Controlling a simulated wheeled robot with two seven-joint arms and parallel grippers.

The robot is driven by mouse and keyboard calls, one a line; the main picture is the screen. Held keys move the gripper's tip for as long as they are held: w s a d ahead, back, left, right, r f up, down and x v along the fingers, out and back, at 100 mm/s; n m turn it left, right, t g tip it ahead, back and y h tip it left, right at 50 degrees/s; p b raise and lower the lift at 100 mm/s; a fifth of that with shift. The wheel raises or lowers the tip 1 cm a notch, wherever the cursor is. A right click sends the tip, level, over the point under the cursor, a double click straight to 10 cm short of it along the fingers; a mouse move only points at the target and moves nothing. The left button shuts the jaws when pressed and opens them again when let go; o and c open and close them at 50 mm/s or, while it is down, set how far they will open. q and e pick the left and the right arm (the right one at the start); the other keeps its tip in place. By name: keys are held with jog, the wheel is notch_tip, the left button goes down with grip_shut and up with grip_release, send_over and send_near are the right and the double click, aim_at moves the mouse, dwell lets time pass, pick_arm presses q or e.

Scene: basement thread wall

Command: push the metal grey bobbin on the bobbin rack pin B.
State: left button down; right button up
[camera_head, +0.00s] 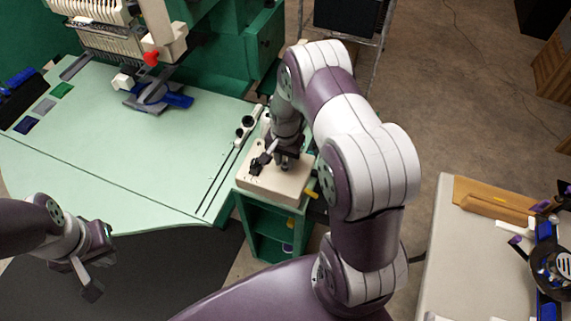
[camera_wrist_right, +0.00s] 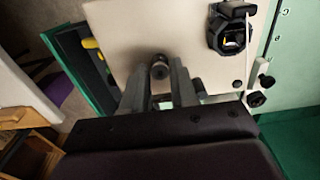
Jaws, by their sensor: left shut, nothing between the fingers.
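The metal grey bobbin (camera_wrist_right: 160,68) is a small cylinder between the fingertips of my right gripper (camera_wrist_right: 161,78) in the right wrist view. Both fingers appear to touch its sides. In the head view my right gripper (camera_head: 284,164) is low over the cream top of a green cabinet, and the bobbin is too small to make out. Letters C and B (camera_wrist_right: 277,38) are printed on the green surface at the right of the wrist view. The B pin itself I cannot make out clearly. My left gripper (camera_head: 90,287) is shut and empty at the lower left, away from the cabinet.
The cream top (camera_head: 272,191) carries a black device (camera_head: 258,163). The green machine table (camera_head: 140,150) adjoins it, with a pale strip and black knobs (camera_head: 248,121) along its edge. A grey table (camera_head: 470,260) stands at the right. Floor shows between the tables.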

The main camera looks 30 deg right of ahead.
aim_at(285, 164)
grip_shut()
jog(key=shift+r, duration=0.1)
jog(key=shift+r+p, duration=1.5)
jog(key=shift+r, duration=0.15)
